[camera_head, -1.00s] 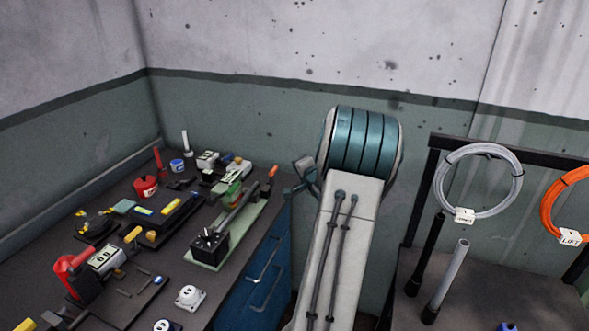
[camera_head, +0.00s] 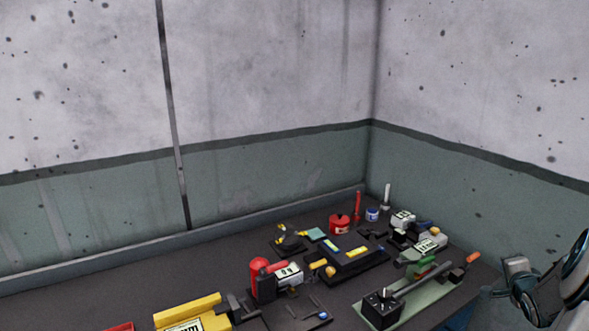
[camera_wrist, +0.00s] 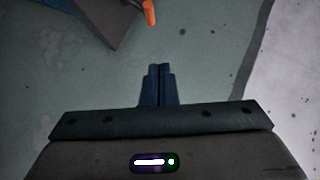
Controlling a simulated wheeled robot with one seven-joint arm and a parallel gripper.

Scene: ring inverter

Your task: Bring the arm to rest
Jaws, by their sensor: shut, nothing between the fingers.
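My gripper (camera_wrist: 159,70) shows in the wrist view with its two dark fingers together and nothing between them. Behind it is the green lower band of the wall (camera_wrist: 195,55). In the head view, part of my arm (camera_head: 565,285) shows at the lower right edge, beside the bench's right end. The gripper's fingertips cannot be made out clearly there.
A dark workbench (camera_head: 120,285) runs along the walls into the corner. It carries a green-based lever tool (camera_head: 410,297), a red can (camera_head: 340,224), a yellow block (camera_head: 190,310) and several small parts. An orange-tipped handle (camera_wrist: 149,12) is near the top of the wrist view.

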